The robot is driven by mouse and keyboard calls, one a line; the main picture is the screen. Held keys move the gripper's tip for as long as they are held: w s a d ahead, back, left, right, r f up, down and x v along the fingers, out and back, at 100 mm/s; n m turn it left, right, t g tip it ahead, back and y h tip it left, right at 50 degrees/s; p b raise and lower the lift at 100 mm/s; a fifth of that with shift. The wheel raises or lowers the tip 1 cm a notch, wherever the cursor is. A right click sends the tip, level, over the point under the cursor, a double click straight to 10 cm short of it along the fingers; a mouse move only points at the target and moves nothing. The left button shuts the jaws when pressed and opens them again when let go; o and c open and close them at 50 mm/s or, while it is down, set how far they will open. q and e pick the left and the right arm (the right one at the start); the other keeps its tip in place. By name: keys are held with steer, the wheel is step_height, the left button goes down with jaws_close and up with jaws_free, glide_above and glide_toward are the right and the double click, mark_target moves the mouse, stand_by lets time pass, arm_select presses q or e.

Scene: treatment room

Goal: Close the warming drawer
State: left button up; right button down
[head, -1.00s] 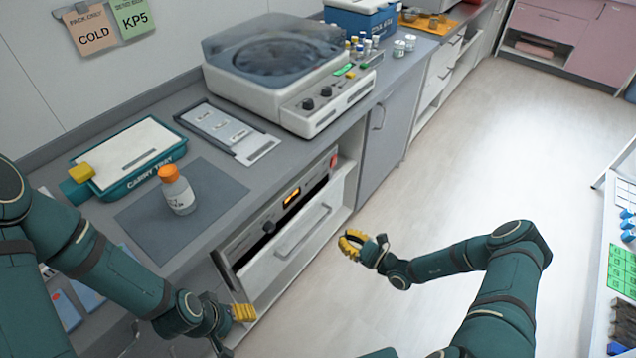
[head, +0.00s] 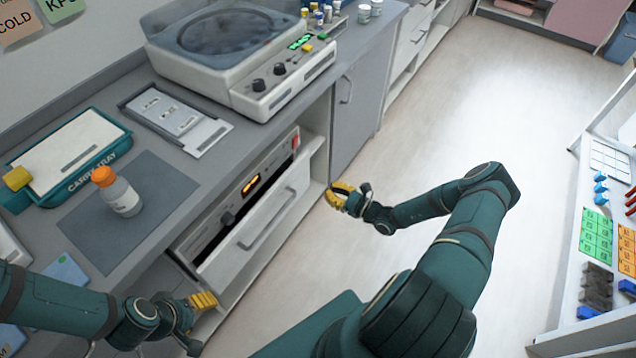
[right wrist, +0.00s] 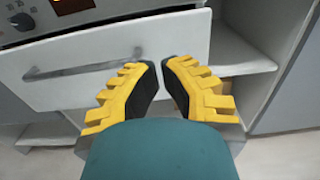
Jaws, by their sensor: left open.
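The warming drawer (head: 225,264) is under the counter, its white front standing out from the control panel (head: 225,213) with the orange display. Its bar handle (head: 268,219) runs along the front. The drawer front also shows in the right wrist view (right wrist: 90,90). The inside of the drawer is hidden. My left gripper (head: 205,300) is open and empty, low near the drawer's near left end.
On the counter (head: 205,170) are a carry tray (head: 70,195), an orange-capped bottle (head: 120,195) on a grey mat (head: 160,185), a flat panel (head: 175,120) and a lidded machine (head: 235,65). A white rack (head: 565,240) stands at right. The floor (head: 450,130) between is clear.

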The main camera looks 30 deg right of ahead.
mark_target(295, 172)
steer(key=b+x, duration=0.2)
steer(key=x, duration=1)
steer(key=shift+w+a, duration=0.2)
steer(key=shift+w, duration=0.1)
arm_select(q)
steer(key=shift+w+f, duration=0.25)
steer(key=shift+f, duration=0.85)
arm_select(e)
steer(key=shift+w, duration=0.1)
